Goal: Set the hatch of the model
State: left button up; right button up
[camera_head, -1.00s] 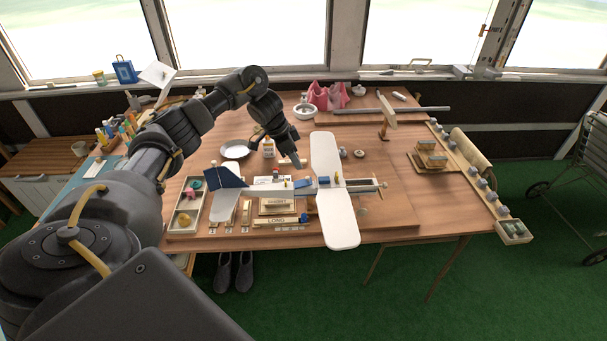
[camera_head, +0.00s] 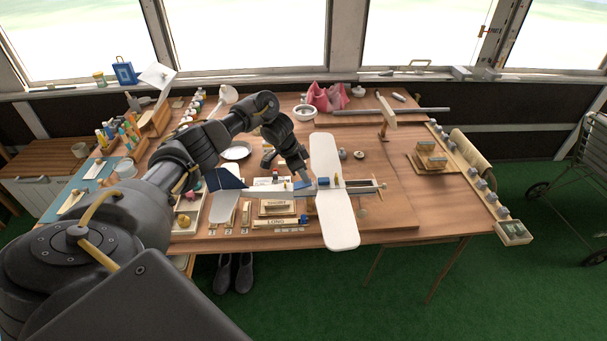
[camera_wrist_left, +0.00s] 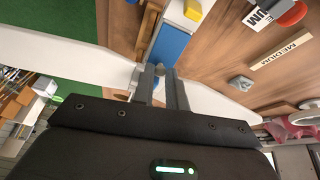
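The model plane lies across the middle of the table, its white wing (camera_head: 341,222) running front to back and its dark blue tail (camera_head: 224,179) at the left. A small blue part (camera_head: 323,182) sits at the wing's middle; I cannot tell if it is the hatch. My left gripper (camera_head: 307,178) points down at the fuselage beside the wing. In the left wrist view its fingers (camera_wrist_left: 160,85) stand a small gap apart, with a small grey knob (camera_wrist_left: 158,71) between the tips. Whether they grip it is unclear. A blue surface (camera_wrist_left: 170,45) shows just beyond. My right gripper is out of view.
Blocks marked SHORT (camera_head: 277,203) and LONG (camera_head: 276,223) lie in front of the fuselage. A parts tray (camera_head: 187,222) is at the left, a white bowl (camera_head: 304,112) and pink cloth (camera_head: 327,97) behind.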

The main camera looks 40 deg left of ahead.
pick_arm(q)
grip_shut()
jog(key=shift+w+d+r+y+p, duration=0.2)
jog(key=shift+y+p, duration=0.1)
jog(key=shift+p, duration=0.25)
jog(key=shift+w+d+f+g+y+p, duration=0.1)
jog(key=shift+d+f+g+y+p, duration=0.15)
jog(key=shift+g, duration=0.25)
jog(key=shift+w+f+y, duration=0.1)
jog(key=shift+f+y, duration=0.15)
jog(key=shift+y, duration=0.1)
jog(key=shift+w+d+f+g+y, duration=0.15)
jog(key=shift+f+g+y, duration=0.2)
jog(key=shift+g, duration=0.25)
jog(key=o, duration=0.6)
grip_release()
jog(key=shift+c, duration=0.2)
